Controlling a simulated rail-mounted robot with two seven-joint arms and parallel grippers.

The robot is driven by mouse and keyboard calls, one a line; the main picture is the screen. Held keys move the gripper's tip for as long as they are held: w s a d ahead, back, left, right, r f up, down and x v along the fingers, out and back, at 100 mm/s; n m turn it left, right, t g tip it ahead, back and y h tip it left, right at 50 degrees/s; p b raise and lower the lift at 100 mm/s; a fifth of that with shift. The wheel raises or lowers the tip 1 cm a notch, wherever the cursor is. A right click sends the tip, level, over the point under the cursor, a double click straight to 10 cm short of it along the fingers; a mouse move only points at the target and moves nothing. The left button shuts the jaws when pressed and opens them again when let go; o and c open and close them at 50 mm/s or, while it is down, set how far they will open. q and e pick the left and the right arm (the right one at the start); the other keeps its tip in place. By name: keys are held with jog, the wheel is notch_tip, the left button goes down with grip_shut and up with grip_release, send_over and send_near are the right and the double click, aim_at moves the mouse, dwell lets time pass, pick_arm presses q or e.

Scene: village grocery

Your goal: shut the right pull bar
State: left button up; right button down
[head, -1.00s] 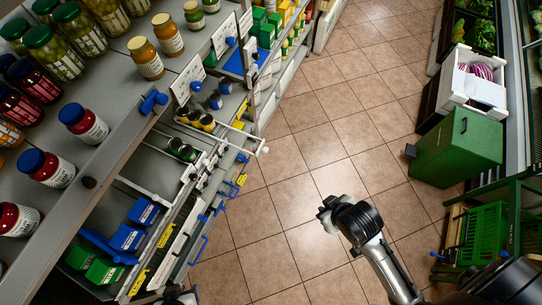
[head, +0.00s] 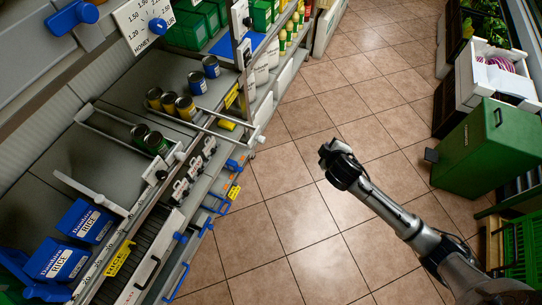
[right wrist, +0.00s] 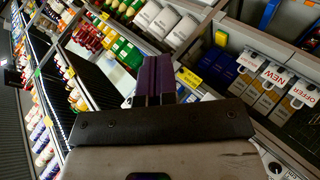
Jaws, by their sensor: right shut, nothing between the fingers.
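Pale bars lie across the grey shelf in the head view. The right bar (head: 222,134) runs beside the dark cans, and its knobbed end sticks out past the shelf front over the floor. A left bar (head: 92,195) lies farther back from the edge, near the blue rice boxes. I cannot tell for sure which is the right pull bar. My right gripper (head: 326,158) hangs over the tiled floor, to the right of the right bar's end and well apart from it. Its purple fingers (right wrist: 154,78) are together and empty in the right wrist view. My left gripper is not in view.
Several dark cans (head: 172,103) stand behind the right bar, with blue rice boxes (head: 87,222) at lower left. Blue handles (head: 214,204) stick out below the shelf. A green bin (head: 486,145) and green crate (head: 526,243) stand at right. The floor between is clear.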

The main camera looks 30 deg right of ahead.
jog(key=w+d+f+n+t+y, duration=0.3)
jog(key=w+f+n+t+y, duration=0.3)
jog(key=n, duration=1.1)
jog(key=s+a+r+n+g+y, duration=0.15)
jog(key=a+n+y, duration=0.3)
jog(key=n, duration=0.55)
jog(key=s+a+n+g+y, duration=0.1)
jog(key=s+a+n+y, duration=0.25)
jog(key=n+y, duration=0.4)
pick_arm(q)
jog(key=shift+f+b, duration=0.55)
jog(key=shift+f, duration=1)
pick_arm(e)
jog(key=w+a+n+h, duration=0.1)
jog(key=w+a+n, duration=0.1)
jog(key=w+a, duration=0.7)
jog(key=shift+w+a, duration=0.4)
jog(key=shift+w, duration=0.95)
jog(key=shift+t, duration=0.25)
